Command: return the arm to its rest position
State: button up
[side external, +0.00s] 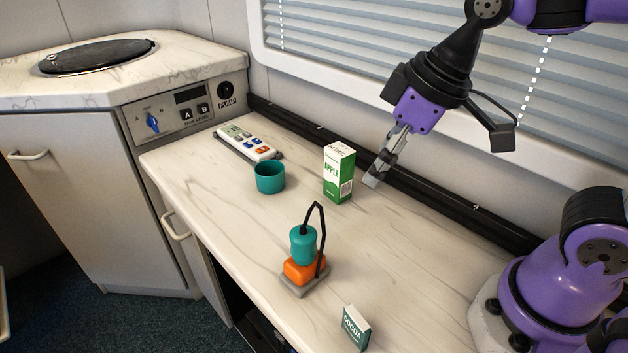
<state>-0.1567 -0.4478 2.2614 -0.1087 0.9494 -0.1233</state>
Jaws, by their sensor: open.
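My gripper (378,172) hangs from my purple and black arm in the side external view. It is above the counter, to the right of the green and white apple carton (338,178). It holds nothing. Its fingers are seen nearly edge-on and overlap, so the gap between them is hard to make out. The carton stands upright on the marble-patterned counter (400,250), and the fingertips look apart from it.
A teal cup (270,178) and a white remote-like device (248,142) are at the left. A teal and orange lamp-like object (303,258) with a black bent arm stands in front. A small cocoa box (355,327) is near the front edge. A blinded window (370,50) is behind.

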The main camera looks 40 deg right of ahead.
jog(key=s+d+m+t+h, duration=0.1)
jog(key=s+d+m, duration=0.2)
jog(key=d+m, duration=0.1)
jog(key=shift+s+d+f, duration=0.15)
jog(key=shift+d+f, duration=0.25)
jog(key=shift+d, duration=0.35)
